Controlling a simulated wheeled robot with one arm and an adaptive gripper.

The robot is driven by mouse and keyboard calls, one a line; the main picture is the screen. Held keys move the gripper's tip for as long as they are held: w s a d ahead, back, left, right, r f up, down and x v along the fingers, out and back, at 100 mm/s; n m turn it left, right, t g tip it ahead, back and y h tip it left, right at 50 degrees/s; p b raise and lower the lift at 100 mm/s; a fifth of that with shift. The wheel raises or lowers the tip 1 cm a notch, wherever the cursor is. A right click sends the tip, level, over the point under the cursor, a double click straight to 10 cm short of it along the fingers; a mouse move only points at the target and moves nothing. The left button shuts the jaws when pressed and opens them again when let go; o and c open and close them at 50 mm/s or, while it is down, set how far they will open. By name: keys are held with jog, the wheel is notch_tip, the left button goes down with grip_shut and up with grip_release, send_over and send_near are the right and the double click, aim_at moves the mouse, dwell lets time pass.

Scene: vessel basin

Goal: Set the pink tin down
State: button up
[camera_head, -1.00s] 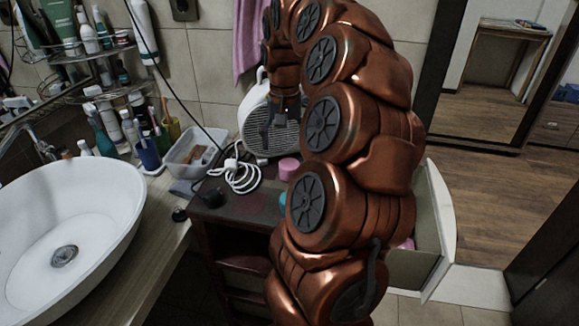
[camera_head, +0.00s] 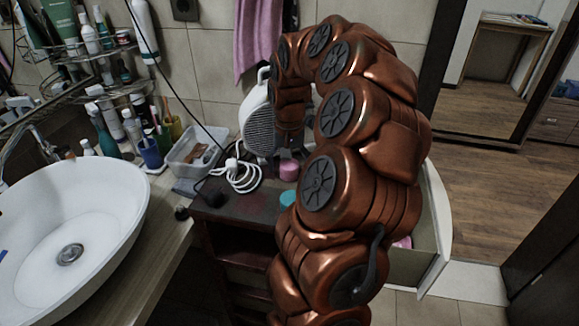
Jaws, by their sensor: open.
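The pink tin (camera_head: 287,170) stands upright on the dark wooden stand (camera_head: 240,205), behind a teal round item (camera_head: 288,198). My gripper (camera_head: 290,153) is open and points down right at the tin's upper back side. Its dark fingers are small and partly hidden by my arm, so I cannot tell whether they touch the tin.
A white fan heater (camera_head: 257,128) stands close behind the tin. A coiled white cable (camera_head: 240,177) lies to the left, beside a clear plastic box (camera_head: 190,155). A white basin (camera_head: 70,215) is at far left. My arm covers the stand's right side.

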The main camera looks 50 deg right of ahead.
jog(key=shift+f, duration=0.1)
jog(key=shift+c, duration=0.2)
jog(key=c, duration=1.3)
